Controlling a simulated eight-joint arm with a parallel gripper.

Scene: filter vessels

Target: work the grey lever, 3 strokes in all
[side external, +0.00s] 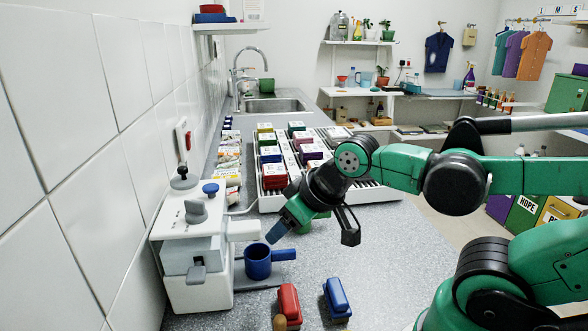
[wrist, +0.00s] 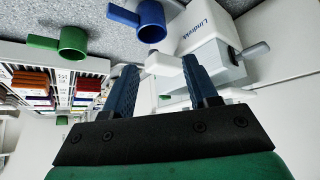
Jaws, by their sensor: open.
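The white machine (side external: 190,262) stands at the left against the tiled wall. A grey lever (side external: 197,272) juts from its front; a grey handle (wrist: 256,49) also shows at the machine's right in the wrist view. A second grey handle (side external: 195,211) sits on its top, so I cannot be sure which one is the task's lever. My gripper (side external: 275,232) is open and empty, tilted down to the right of the machine and apart from both handles. In the wrist view, the machine's white spout (wrist: 163,64) appears between my fingers (wrist: 160,75).
A blue handled cup (side external: 258,262) is below my fingertips beside the machine. Red (side external: 289,302) and blue (side external: 336,298) handled blocks lie on the counter in front. A rack (side external: 370,193) of coloured boxes stands behind. A green cup (wrist: 72,42) shows in the wrist view.

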